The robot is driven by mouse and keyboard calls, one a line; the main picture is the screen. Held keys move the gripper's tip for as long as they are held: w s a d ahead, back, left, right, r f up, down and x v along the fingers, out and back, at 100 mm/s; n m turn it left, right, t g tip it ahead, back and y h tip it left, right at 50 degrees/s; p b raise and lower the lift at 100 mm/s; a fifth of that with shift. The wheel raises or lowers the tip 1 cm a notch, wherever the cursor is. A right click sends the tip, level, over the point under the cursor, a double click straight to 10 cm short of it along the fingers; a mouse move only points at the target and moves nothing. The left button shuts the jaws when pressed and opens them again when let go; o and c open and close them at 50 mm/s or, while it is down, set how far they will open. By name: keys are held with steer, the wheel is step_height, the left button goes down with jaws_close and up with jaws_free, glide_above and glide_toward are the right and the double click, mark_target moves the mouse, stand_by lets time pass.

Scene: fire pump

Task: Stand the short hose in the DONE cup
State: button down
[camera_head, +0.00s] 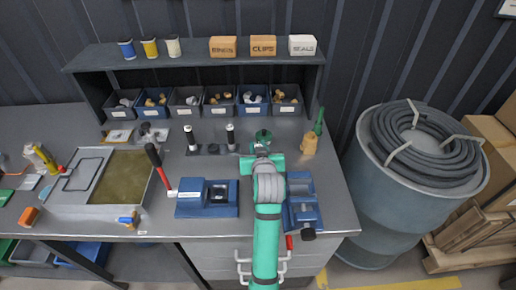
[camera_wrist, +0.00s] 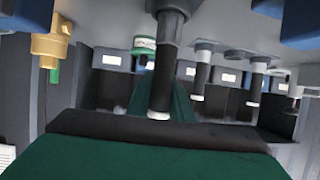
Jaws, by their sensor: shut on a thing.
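My gripper (camera_head: 262,163) is over the bench, shut on a short black hose (camera_wrist: 160,80) with a white end and a grey fitting. The wrist view is upside down, so the fitting points toward the bench. The head view mostly hides the hose behind my wrist. The green cup (camera_head: 263,135) stands just beyond my gripper; its white label shows beside the hose in the wrist view (camera_wrist: 145,43), too small to read. The hose appears apart from and nearer than the cup. Two other black hoses with white ends (camera_head: 190,137) (camera_head: 230,135) stand on a low rack left of the cup.
A brass nozzle (camera_head: 309,144) with a green part stands right of the cup. Blue fixtures (camera_head: 207,198) (camera_head: 303,214) flank my arm. Open bins (camera_head: 250,99) line the back under a shelf (camera_head: 190,58). A red-handled tool (camera_head: 158,167) leans at left.

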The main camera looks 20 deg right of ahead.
steer(key=shift+f, duration=0.45)
steer(key=shift+d+f, duration=0.1)
steer(key=shift+f, duration=0.05)
steer(key=c, duration=1.6)
jaws_free()
steer(key=shift+s+r, duration=0.1)
steer(key=shift+r, duration=0.15)
steer(key=v, duration=1.1)
steer(key=shift+s, duration=0.3)
